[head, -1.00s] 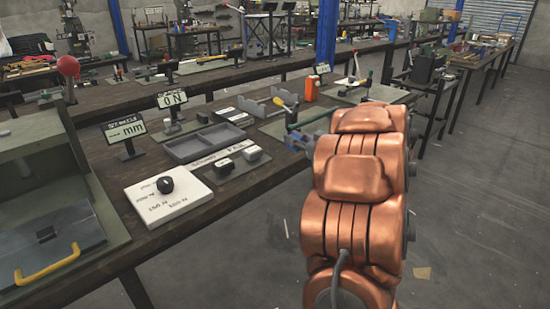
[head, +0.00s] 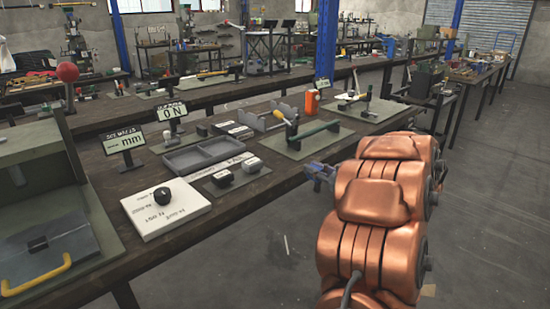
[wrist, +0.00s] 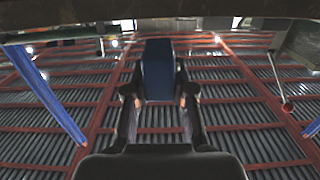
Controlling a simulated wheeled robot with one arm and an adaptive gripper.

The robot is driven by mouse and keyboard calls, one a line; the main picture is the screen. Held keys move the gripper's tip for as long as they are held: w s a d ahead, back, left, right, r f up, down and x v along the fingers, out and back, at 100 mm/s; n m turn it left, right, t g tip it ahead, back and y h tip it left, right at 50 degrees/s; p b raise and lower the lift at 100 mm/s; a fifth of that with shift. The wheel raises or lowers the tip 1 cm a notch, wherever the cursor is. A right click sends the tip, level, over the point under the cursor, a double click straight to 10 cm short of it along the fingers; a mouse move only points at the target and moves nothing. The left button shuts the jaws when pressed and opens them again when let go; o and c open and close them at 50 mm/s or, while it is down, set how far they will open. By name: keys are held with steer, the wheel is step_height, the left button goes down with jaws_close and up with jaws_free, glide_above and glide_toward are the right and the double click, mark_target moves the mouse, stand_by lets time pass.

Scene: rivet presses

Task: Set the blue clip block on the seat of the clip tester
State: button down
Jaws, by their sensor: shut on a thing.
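In the wrist view the blue clip block (wrist: 158,70) stands upright between the two fingers of my gripper (wrist: 160,98), which is shut on it. The ceiling shows behind it. In the head view my gripper (head: 320,172) is a small bluish shape left of my copper arm, near the bench's front edge; the arm hides part of it. A display reading 0 N (head: 172,112) stands on the bench, left of the gripper and farther back. It may belong to the clip tester, but I cannot make out its seat.
A grey machine with a yellow handle (head: 36,276) is at lower left. Floor is open to the right.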

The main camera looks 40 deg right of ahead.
mark_target(276, 162)
steer(key=w+b, duration=0.1)
steer(key=w, duration=1.4)
steer(key=shift+w+d+f, duration=0.1)
steer(key=shift+w+d, duration=0.05)
steer(key=shift+w, duration=0.25)
steer(key=shift+w+p, duration=0.25)
steer(key=shift+p, duration=0.15)
steer(key=shift+w, duration=0.1)
steer(key=shift+f, duration=0.2)
steer(key=c, duration=1)
jaws_free()
steer(key=shift+f+b, duration=0.2)
steer(key=shift+b, duration=0.55)
